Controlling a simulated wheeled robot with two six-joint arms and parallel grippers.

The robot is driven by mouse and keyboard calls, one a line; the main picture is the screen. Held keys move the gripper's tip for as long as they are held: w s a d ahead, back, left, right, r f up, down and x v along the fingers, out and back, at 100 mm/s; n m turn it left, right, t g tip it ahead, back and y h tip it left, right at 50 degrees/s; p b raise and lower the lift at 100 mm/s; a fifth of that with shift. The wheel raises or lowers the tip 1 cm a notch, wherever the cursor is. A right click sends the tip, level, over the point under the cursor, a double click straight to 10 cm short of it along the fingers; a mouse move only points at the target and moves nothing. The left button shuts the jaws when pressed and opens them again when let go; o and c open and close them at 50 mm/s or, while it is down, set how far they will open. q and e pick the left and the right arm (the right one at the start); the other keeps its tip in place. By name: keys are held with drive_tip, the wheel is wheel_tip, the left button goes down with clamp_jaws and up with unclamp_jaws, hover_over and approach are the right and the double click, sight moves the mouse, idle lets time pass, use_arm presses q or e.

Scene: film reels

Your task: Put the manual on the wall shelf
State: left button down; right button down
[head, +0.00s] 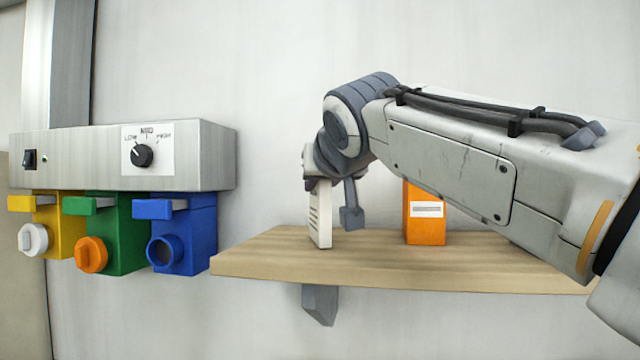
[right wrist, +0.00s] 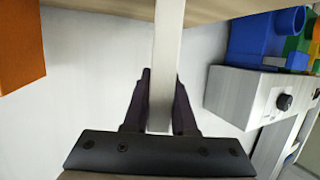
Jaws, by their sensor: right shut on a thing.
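The manual (head: 320,217) is a thin, pale, upright slab with dark lines of print on its side. It is at the wooden wall shelf (head: 400,277), over the left part of its top. Its lower end looks to be at the board, but I cannot tell whether it rests there. My right gripper (head: 318,180) is shut on the manual's upper end. In the right wrist view the manual (right wrist: 166,50) runs edge-on between the two dark fingers (right wrist: 161,95). My left gripper is not in view.
An orange box (head: 425,222) stands on the shelf right of the manual, partly behind my right arm. A metal control box (head: 70,158) with a dial is on the wall at left, with yellow, green and blue units (head: 185,228) below it. Shelf surface between manual and orange box looks clear.

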drive_tip(key=shift+f, duration=0.15)
drive_tip(key=c, duration=0.7)
unclamp_jaws()
drive_tip(key=shift+s+r, duration=0.2)
drive_tip(key=shift+s, duration=0.15)
drive_tip(key=shift+b+v, duration=1.8)
drive_tip(key=shift+v, duration=3.9)
